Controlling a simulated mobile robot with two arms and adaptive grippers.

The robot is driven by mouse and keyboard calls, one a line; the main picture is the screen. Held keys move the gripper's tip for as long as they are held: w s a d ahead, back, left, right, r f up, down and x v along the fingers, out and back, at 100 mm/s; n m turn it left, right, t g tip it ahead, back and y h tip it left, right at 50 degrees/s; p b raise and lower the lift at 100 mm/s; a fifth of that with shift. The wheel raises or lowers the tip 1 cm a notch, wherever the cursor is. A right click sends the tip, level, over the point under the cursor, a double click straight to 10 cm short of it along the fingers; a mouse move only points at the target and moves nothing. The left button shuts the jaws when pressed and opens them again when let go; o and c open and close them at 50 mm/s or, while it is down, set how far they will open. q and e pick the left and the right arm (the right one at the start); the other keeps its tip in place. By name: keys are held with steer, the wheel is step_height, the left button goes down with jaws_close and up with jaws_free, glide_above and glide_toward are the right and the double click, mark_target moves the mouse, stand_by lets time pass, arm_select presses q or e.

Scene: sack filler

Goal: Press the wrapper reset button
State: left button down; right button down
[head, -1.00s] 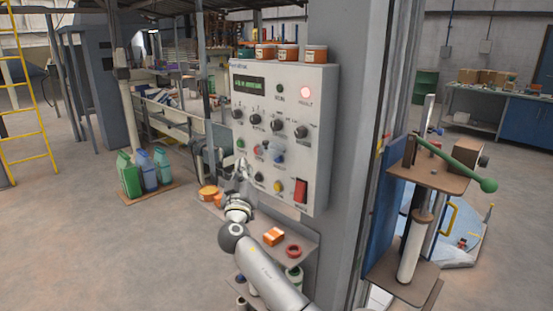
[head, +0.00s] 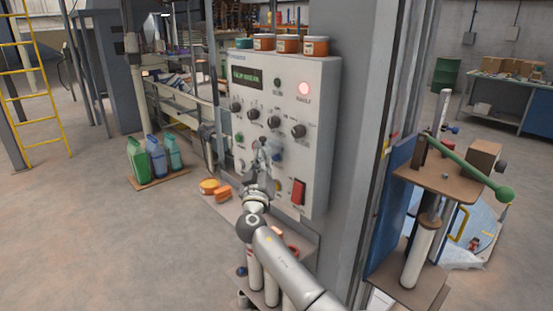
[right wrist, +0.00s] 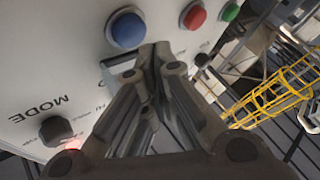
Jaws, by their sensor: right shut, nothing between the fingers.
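The grey-white control panel (head: 305,150) is mounted on a grey column, with knobs, lamps and coloured buttons. My right gripper (head: 264,148) is shut and empty in front of its middle button row. In the right wrist view my shut fingers (right wrist: 168,58) are close to the panel face, beside the blue button (right wrist: 125,28). The red button (right wrist: 194,15) and green button (right wrist: 230,12) are farther right there. I cannot tell whether the fingers touch the panel. The labels are too blurred to tell which is the wrapper reset button. My left gripper is not in view.
A red lamp (head: 304,88) glows at the panel's upper right, and a red rocker switch (head: 298,192) is lower down. Orange-labelled jars (head: 288,44) stand on top. A small shelf (head: 230,209) below holds orange items. A green-handled press (head: 470,170) stands to the right.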

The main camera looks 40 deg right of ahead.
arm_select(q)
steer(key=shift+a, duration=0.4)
arm_select(e)
steer(key=shift+d, duration=0.1)
arm_select(q)
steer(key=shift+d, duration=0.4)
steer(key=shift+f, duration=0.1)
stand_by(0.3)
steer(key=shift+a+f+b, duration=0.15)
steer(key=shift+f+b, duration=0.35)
steer(key=shift+b, duration=0.05)
arm_select(e)
steer(key=shift+d, duration=0.35)
